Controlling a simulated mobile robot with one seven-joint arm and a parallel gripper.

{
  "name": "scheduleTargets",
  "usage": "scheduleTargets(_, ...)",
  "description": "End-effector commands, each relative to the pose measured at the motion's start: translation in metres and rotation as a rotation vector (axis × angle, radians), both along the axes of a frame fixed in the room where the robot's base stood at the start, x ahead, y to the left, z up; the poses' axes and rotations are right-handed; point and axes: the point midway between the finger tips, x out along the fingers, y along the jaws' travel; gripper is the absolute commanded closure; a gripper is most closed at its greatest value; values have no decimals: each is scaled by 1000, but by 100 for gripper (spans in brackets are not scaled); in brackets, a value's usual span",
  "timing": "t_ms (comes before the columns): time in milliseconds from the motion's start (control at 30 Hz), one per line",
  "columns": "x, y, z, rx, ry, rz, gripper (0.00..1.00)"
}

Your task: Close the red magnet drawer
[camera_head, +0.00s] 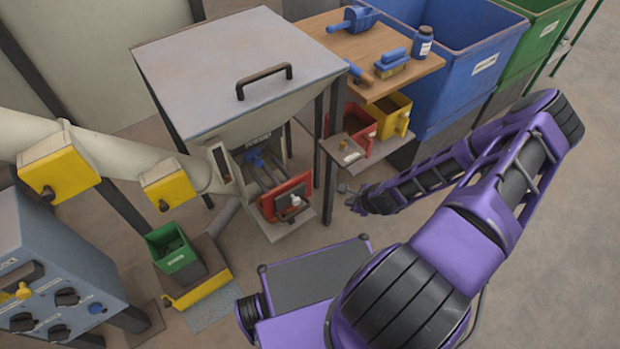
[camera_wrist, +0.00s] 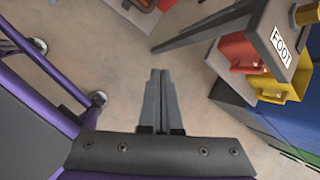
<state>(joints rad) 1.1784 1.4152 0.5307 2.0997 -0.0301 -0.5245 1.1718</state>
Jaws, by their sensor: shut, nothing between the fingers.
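The red magnet drawer (camera_head: 285,197) sticks out of the front of the grey hopper housing, with its bars visible behind the red front, so it stands open. A small pale piece shows on the front. My gripper (camera_head: 345,190) is to the right of the drawer front and apart from it. In the wrist view my gripper (camera_wrist: 158,75) has its two fingers together, with nothing between them. A small red part at the top edge of the wrist view may be the drawer front; it is mostly cut off.
A grey hopper (camera_head: 235,75) stands on dark legs; one leg is close to the drawer's right. Red (camera_head: 362,128) and yellow (camera_head: 390,113) bins sit right of it under a wooden shelf (camera_head: 345,50). A green bin (camera_head: 175,250) stands at left.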

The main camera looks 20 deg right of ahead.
Motion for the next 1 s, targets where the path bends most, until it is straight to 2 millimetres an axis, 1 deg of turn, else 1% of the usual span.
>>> scheduleTargets(33, 1, 16, 8, 108, -19, -91, 100)
scheduleTargets(133, 10, 37, 28, 281, -55, -234, 100)
scheduleTargets(200, 16, 45, 40, 364, -76, -304, 100)
scheduleTargets(267, 21, 49, 48, 416, -90, -344, 100)
scheduleTargets(300, 26, 51, 51, 447, -98, -370, 100)
scheduleTargets(400, 33, 54, 53, 484, -104, -399, 100)
scheduleTargets(467, 37, 55, 50, 487, -104, -400, 100)
scheduleTargets(567, 45, 59, 40, 484, -103, -397, 100)
scheduleTargets(900, 93, 74, -12, 479, -102, -396, 100)
scheduleTargets(967, 101, 76, -21, 480, -102, -397, 100)
scheduleTargets(1000, 108, 79, -16, 479, -103, -393, 100)
